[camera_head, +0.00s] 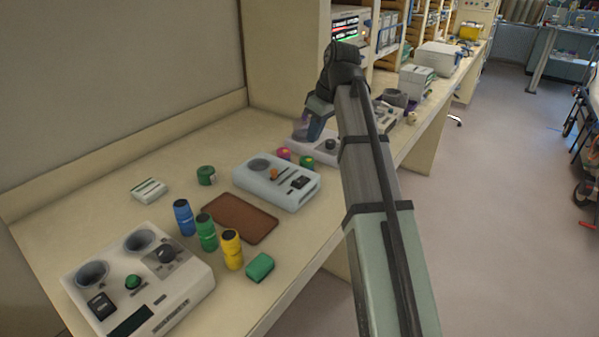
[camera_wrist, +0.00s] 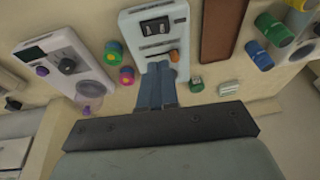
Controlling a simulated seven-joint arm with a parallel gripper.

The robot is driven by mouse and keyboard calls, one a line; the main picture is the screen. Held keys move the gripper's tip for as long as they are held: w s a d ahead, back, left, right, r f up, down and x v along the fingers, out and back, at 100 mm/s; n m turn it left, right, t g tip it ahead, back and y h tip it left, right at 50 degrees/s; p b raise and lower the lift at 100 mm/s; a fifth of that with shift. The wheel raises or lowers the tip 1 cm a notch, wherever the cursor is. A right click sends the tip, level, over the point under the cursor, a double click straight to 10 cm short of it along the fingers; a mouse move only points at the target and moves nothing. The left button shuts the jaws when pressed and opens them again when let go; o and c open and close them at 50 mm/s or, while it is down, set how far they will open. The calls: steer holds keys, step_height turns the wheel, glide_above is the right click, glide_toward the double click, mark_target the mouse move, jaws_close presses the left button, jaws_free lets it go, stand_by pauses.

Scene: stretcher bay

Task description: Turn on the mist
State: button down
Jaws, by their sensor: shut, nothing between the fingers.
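My gripper (camera_head: 314,136) is shut and empty, pointing down over the bench. In the wrist view its blue-grey fingertips (camera_wrist: 158,66) overlap the end of a pale device with a black rocker switch (camera_wrist: 155,26) and an orange lever (camera_wrist: 174,56). This device (camera_head: 262,193) also shows in the head view. Another pale device (camera_wrist: 36,48) has a small screen, a dark knob (camera_wrist: 67,65), a purple button (camera_wrist: 42,71) and a clear purplish cup (camera_wrist: 90,90). In the head view my gripper partly hides it (camera_head: 304,148). No label shows which device makes mist. Finger height is unclear.
A larger white device (camera_head: 195,289) with two round wells stands at front left. Blue (camera_head: 184,218), green (camera_head: 206,232) and yellow (camera_head: 232,250) bottles stand beside a brown mat (camera_head: 240,220). Pink (camera_head: 284,154) and green (camera_head: 306,161) small jars sit between the two devices.

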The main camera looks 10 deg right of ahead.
mark_target(297, 182)
steer(key=shift+s+a+r, duration=0.1)
steer(key=shift+a+r, duration=0.25)
steer(key=shift+a, duration=0.15)
steer(key=x, duration=0.9)
steer(key=s+x, duration=0.1)
steer(key=x, duration=0.4)
steer(key=shift+s+d+f, duration=0.1)
steer(key=shift+d, duration=0.2)
steer(key=shift+s+a+f+n+t+h, duration=0.3)
steer(key=shift+s+f+t+h, duration=0.15)
steer(key=shift+f+h, duration=0.1)
steer(key=shift+w+d+r, duration=0.1)
steer(key=shift+w+d, duration=0.05)
steer(key=shift+w, duration=0.1)
steer(key=shift+w+d+r, duration=0.1)
steer(key=shift+w, duration=0.05)
